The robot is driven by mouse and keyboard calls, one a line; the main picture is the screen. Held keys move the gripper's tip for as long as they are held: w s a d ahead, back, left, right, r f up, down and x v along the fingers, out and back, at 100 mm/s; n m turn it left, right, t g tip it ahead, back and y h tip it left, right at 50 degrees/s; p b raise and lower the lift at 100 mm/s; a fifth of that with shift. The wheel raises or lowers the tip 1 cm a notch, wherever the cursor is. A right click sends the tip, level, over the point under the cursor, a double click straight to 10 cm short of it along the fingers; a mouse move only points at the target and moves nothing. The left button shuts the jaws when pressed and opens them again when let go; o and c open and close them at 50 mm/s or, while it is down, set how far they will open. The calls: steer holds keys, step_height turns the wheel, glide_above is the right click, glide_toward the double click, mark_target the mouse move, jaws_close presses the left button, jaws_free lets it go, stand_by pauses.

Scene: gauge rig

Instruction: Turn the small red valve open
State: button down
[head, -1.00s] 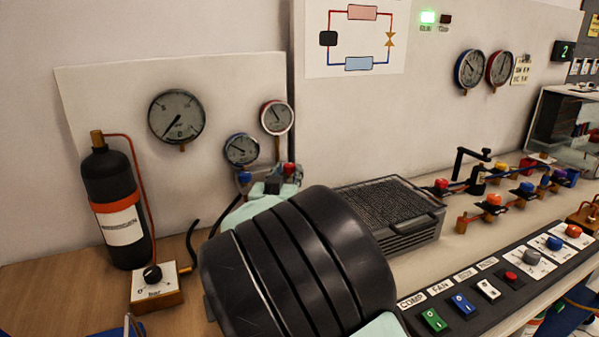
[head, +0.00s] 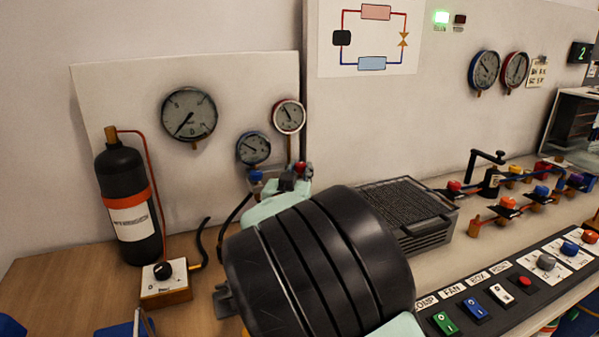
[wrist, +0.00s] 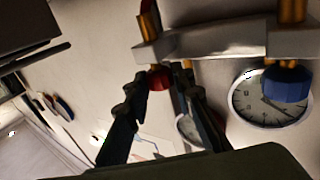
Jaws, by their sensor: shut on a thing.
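The small red valve knob (head: 301,168) sits on the manifold below the two small gauges, right of the blue knob (head: 256,177). My gripper (head: 293,180) is at the red knob, partly hidden behind my own arm. In the wrist view the red knob (wrist: 159,78) shows between the tips of my two dark fingers (wrist: 160,88), which are shut on it. The blue knob (wrist: 287,84) hangs clear of the fingers there. How far the red knob is turned cannot be told.
A blue-rimmed gauge (head: 253,149) and a red-rimmed gauge (head: 289,116) stand just above the manifold. A black cylinder (head: 127,200) stands left, with a small dial box (head: 165,283). A finned black unit (head: 405,212) and a switch panel (head: 505,290) lie right.

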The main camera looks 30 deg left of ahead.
steer(key=shift+d+f+b, duration=0.1)
steer(key=shift+f+b, duration=0.1)
steer(key=shift+b, duration=0.2)
steer(key=n+y+b, duration=0.1)
steer(key=b, duration=0.2)
steer(key=n+g+y+b, duration=0.1)
steer(key=y+b, duration=0.1)
steer(key=b, duration=0.2)
steer(key=shift+w+d+f+g, duration=0.15)
steer(key=shift+d+f+g, duration=0.05)
steer(key=shift+g, duration=0.1)
steer(key=n+g+y, duration=0.1)
steer(key=y, duration=0.1)
steer(key=n+g+y, duration=0.2)
steer(key=r+n+g+y, duration=0.1)
steer(key=n+g+y, duration=0.1)
steer(key=shift+w+d, duration=0.25)
steer(key=shift+n+g+y+p, duration=0.3)
steer(key=shift+n+g+p, duration=0.25)
steer(key=shift+p, duration=0.45)
steer(key=shift+f+g+p, duration=0.1)
steer(key=shift+g+p, duration=0.15)
steer(key=shift+p, duration=0.25)
steer(key=shift+a, duration=0.1)
